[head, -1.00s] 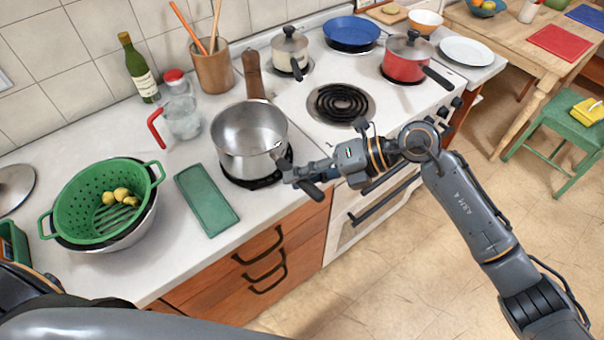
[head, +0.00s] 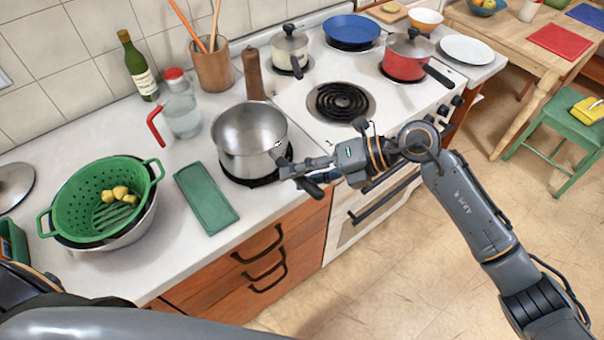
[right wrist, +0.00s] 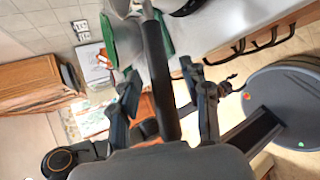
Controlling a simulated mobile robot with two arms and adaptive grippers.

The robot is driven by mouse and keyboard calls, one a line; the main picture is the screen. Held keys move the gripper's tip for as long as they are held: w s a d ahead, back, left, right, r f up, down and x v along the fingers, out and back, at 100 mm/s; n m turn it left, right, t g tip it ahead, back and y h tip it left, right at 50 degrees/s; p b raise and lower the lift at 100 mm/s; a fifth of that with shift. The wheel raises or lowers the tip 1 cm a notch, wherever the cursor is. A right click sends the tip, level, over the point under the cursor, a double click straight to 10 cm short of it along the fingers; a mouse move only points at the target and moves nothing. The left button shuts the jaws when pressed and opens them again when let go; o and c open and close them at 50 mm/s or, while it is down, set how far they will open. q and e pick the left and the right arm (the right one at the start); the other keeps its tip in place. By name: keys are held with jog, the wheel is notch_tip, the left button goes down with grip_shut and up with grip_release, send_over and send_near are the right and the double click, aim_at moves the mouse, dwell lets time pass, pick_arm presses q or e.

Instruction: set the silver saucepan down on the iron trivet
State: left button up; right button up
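The silver saucepan (head: 240,160) stands upright on the counter left of the stove, and its base appears to rest on the black iron trivet (head: 252,183). The saucepan's dark handle (head: 312,190) points toward the front right, past the counter edge. My right gripper (head: 284,170) is at the handle. In the right wrist view, the handle (right wrist: 160,75) runs between the two fingers of this gripper (right wrist: 166,98), with a gap on both sides, so it is open around the handle. My left gripper is out of view.
A green folded cloth or mat (head: 207,198) and a green colander (head: 100,203) lie to the left. A glass pitcher (head: 182,118) and a utensil crock (head: 212,68) stand behind. The bare coil burner (head: 341,101) is right of the saucepan.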

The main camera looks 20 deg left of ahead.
jog(key=shift+f, duration=0.2)
jog(key=v, duration=1.2)
jog(key=shift+r, duration=0.25)
